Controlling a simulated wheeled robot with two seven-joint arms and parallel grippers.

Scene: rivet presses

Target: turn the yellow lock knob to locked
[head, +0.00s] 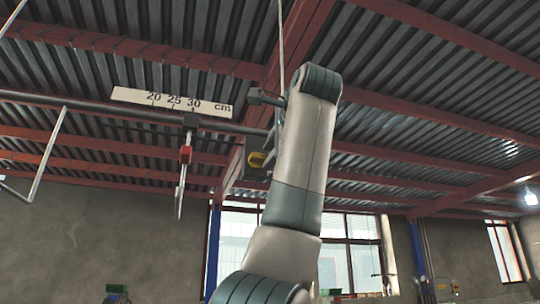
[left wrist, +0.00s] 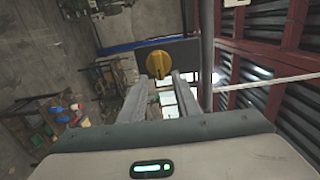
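In the left wrist view the knob (left wrist: 158,65) shows as a round yellow disc with a raised bar, on a dark plate. My left gripper (left wrist: 160,78) is open. Its two grey fingers point at the knob, which appears between and just beyond their tips. I cannot tell whether they touch it. In the head view my left arm hides most of this gripper. My right gripper is in neither view.
A ruler plate (head: 172,102) marked in cm is above the dark rail (head: 90,108). Red roof beams and windows are behind. The space right of my arm looks clear.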

